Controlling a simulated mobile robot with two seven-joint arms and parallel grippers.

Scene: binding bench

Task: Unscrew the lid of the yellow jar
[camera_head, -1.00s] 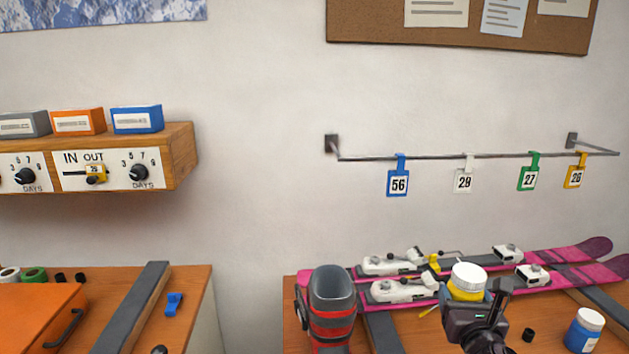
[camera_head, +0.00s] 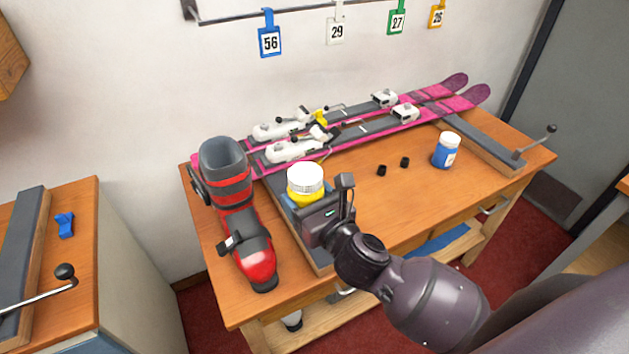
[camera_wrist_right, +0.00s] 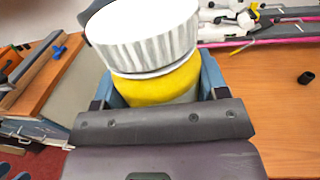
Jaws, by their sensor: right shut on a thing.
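The yellow jar (camera_head: 297,196) with its white ribbed lid (camera_head: 306,177) stands upright in my right gripper (camera_head: 302,210), over the bench between the ski boot and the skis. In the right wrist view the lid (camera_wrist_right: 145,38) sits on the jar, and the yellow body (camera_wrist_right: 155,86) is between the blue finger pads of the right gripper (camera_wrist_right: 160,92). The right gripper is shut on the jar's body, below the lid. The jar's base is hidden by the gripper, so I cannot tell if it touches the bench. My left gripper is not in view.
A red and black ski boot (camera_head: 240,220) stands close left of the jar. Pink skis (camera_head: 360,130) with bindings lie behind it. A blue jar with white lid (camera_head: 446,150) stands at the right. The bench (camera_head: 400,210) is clear at front right.

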